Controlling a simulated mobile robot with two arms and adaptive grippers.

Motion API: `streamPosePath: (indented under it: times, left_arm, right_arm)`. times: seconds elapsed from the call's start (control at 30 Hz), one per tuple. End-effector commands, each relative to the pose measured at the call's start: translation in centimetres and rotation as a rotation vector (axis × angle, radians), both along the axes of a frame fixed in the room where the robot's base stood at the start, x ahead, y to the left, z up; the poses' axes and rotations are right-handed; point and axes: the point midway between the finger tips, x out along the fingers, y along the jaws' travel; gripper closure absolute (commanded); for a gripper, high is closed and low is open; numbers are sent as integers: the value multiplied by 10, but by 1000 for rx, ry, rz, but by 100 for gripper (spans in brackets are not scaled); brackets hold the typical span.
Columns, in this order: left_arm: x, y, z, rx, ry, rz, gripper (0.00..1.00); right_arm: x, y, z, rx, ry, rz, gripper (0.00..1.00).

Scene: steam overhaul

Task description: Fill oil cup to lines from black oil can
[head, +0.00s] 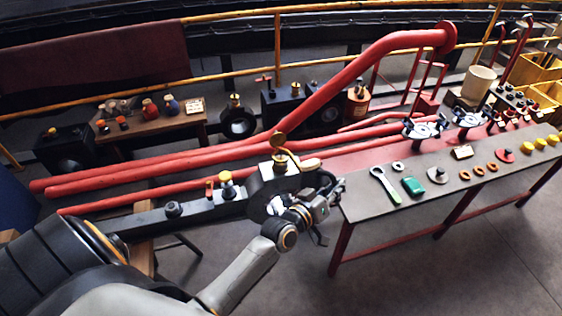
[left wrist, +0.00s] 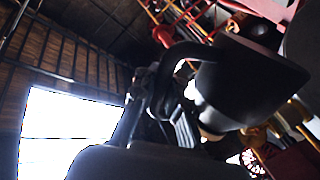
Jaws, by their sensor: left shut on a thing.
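My left gripper (head: 324,196) is at the near side of the dark engine rod end, at the left end of the workbench. In the left wrist view, a black can (left wrist: 245,85) with a curved handle fills the middle, close to my dark fingers; I take it as the oil can, held by the gripper. In the head view the can is mostly lost among the dark gripper parts. A brass oil cup (head: 281,161) with its round lid raised stands on the rod end, just left of and beyond the gripper. Its oil level and lines cannot be made out.
The grey-topped workbench (head: 375,207) on the right carries a wrench (head: 384,184), a green block (head: 413,186) and several rings and fittings. Red rods run behind the rod end. A small table (head: 180,133) with bottles stands at the back left. Floor in front is clear.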

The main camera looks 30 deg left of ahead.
Motion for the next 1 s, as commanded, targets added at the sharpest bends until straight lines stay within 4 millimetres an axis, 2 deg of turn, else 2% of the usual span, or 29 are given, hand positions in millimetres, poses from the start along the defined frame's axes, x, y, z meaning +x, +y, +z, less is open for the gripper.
streamPosePath:
  times: [0.3,0.53,0.77,1.0]
  left_arm:
    - [0,0,-1,7,-6,1,100]
    - [-2,-4,-43,149,-62,-1,100]
    - [-2,-6,-57,243,-103,-1,100]
    - [1,3,-93,436,-179,-3,100]
  right_arm:
    - [0,-1,-3,-2,0,1,62]
    - [0,-3,-39,-3,0,1,62]
    - [0,-3,-51,-3,0,1,62]
    - [0,-2,-89,-3,0,1,62]
